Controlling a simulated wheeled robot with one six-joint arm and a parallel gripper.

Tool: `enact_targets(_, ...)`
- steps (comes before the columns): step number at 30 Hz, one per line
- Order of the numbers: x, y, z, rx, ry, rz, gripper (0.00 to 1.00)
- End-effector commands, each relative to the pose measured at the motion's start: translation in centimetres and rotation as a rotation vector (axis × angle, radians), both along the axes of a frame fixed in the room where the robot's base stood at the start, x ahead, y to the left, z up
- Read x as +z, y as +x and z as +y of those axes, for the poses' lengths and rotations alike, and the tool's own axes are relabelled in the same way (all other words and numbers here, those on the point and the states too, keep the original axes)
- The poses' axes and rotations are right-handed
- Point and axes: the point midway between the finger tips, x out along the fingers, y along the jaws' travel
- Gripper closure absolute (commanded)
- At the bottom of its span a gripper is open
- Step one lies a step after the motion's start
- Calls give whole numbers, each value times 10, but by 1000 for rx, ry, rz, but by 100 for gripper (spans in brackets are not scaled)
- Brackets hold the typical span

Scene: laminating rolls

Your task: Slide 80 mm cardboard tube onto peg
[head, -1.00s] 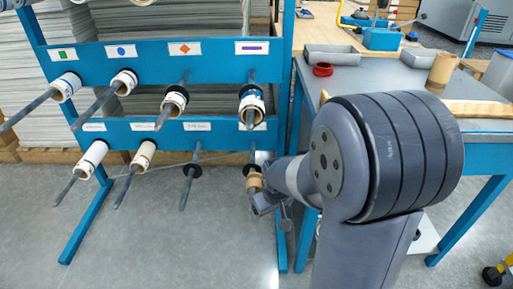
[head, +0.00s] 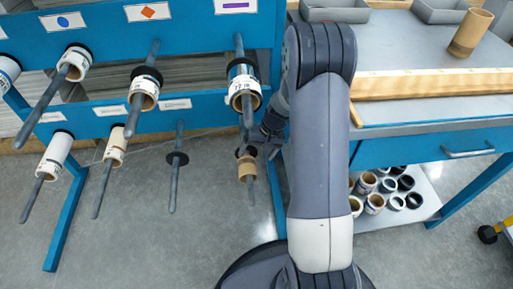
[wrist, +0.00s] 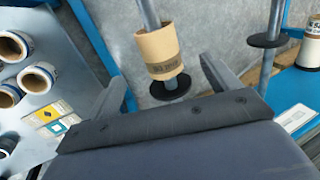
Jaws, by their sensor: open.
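The tan cardboard tube (head: 247,168) is around the lower right peg (head: 250,198) of the rack, with the peg's free end sticking out in front. A black collar (head: 245,151) sits on the peg behind it. I cannot tell whether either finger touches the tube. In the head view my gripper (head: 268,140) is partly hidden beside the peg.
Neighbouring pegs hold white-wrapped rolls (head: 243,88), and one lower peg (head: 177,175) carries only a collar. A workbench (head: 425,135) stands to the right with another cardboard tube (head: 470,32) on top. Its lower shelf (head: 420,205) holds several short tubes.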

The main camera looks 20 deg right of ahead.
Motion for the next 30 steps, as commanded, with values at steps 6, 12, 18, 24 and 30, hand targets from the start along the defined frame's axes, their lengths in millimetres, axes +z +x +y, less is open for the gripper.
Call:
enact_targets(6,-4,0,1,1,-1,1,16)
enact_targets(12,-30,1,10,3,-2,2,16)
enact_targets(18,-66,4,22,3,-2,2,16)
enact_targets(24,-91,6,31,2,-2,1,16)
enact_targets(30,-101,7,35,2,-2,0,16)
